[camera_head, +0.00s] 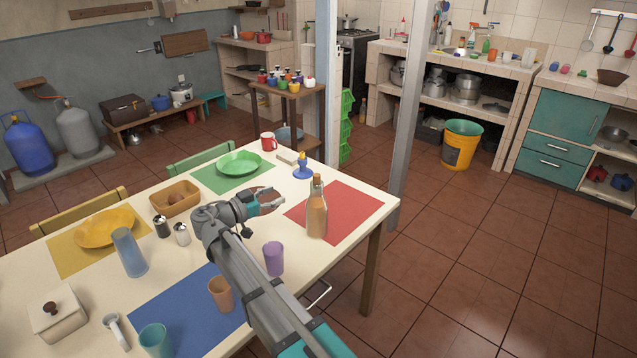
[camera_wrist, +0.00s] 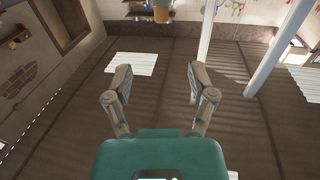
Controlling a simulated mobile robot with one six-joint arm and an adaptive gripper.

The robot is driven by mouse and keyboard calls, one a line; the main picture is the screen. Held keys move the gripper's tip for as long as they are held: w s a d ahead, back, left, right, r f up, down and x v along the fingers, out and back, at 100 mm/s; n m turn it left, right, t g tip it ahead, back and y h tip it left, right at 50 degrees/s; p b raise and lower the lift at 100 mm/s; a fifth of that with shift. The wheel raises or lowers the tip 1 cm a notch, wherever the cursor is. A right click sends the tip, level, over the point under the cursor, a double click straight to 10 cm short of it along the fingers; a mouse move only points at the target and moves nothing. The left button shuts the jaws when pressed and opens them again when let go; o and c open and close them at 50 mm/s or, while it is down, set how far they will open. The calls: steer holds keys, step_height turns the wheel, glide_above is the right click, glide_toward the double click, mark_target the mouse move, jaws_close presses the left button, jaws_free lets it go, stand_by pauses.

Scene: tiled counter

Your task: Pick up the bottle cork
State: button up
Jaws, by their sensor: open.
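The bottle cork (camera_head: 317,178) sits in the mouth of an upright tan bottle (camera_head: 317,213), which stands on the red placemat (camera_head: 350,212) near the table's right end. My gripper (camera_head: 277,201) is just left of the bottle, a little lower than the cork in the picture, with its fingers towards the bottle. In the wrist view my gripper (camera_wrist: 158,85) has its two fingers wide apart with nothing between them.
A blue candle holder (camera_head: 302,169) stands behind the bottle. A purple cup (camera_head: 273,258) and an orange cup (camera_head: 221,294) stand beside my arm. A red mug (camera_head: 268,141) is at the far edge. The red placemat right of the bottle is clear.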

mark_target(314, 178)
steer(key=shift+x, duration=4.3)
steer(key=shift+w, duration=0.1)
steer(key=shift+x, duration=2.55)
steer(key=shift+c, duration=0.2)
steer(key=c, duration=0.8)
